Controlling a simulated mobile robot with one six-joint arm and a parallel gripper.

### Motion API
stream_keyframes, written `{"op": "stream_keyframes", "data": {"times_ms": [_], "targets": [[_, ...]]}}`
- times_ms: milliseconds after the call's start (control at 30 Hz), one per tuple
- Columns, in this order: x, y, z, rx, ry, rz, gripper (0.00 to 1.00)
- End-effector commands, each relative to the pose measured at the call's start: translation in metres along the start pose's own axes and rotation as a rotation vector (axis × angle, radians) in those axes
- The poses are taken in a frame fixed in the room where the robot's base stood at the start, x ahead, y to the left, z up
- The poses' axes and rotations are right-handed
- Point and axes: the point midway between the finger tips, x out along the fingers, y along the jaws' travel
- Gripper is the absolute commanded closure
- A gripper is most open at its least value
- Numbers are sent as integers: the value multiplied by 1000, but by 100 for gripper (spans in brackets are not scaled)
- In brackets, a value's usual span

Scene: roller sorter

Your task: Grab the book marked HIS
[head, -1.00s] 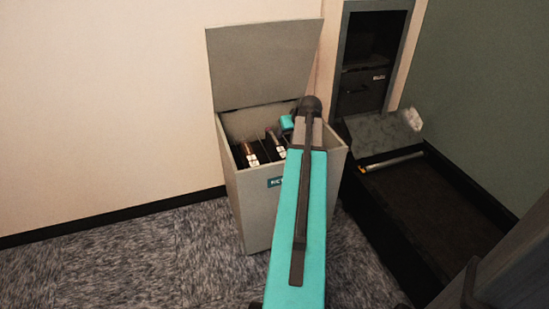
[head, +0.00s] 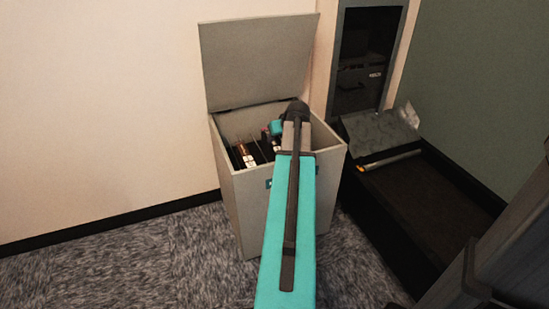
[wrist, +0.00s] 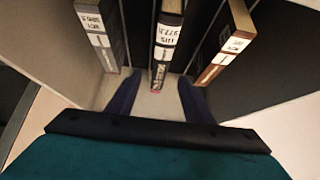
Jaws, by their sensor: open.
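In the wrist view, a dark book (wrist: 160,70) with a white label stands upright in the middle slot. Its label seems to read HIS on the lower line; the upper line is blurred. My gripper (wrist: 158,98) is open, with its two dark blue fingers apart on either side of the lower end of this book's spine. I cannot tell whether they touch it. A grey book (wrist: 98,25) stands to the left and a brown-edged book (wrist: 230,45) to the right; their labels are too blurred to read surely. In the head view my arm hides the gripper's fingers.
The books stand between dark dividers in a grey bin (head: 238,205) with its lid (head: 258,60) raised. Bin walls close in around my gripper. To the right are a dark opening (head: 365,70) and a dark low platform (head: 430,200). Carpet at left is clear.

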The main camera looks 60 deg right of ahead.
Motion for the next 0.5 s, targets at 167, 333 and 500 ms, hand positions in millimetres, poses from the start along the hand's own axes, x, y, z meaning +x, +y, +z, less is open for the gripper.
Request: {"op": "stream_keyframes", "data": {"times_ms": [167, 333, 500], "targets": [[26, 1, 0, 1, -1, 0, 53], [51, 1, 0, 0, -1, 0, 53], [70, 1, 0, 0, -1, 0, 53]]}}
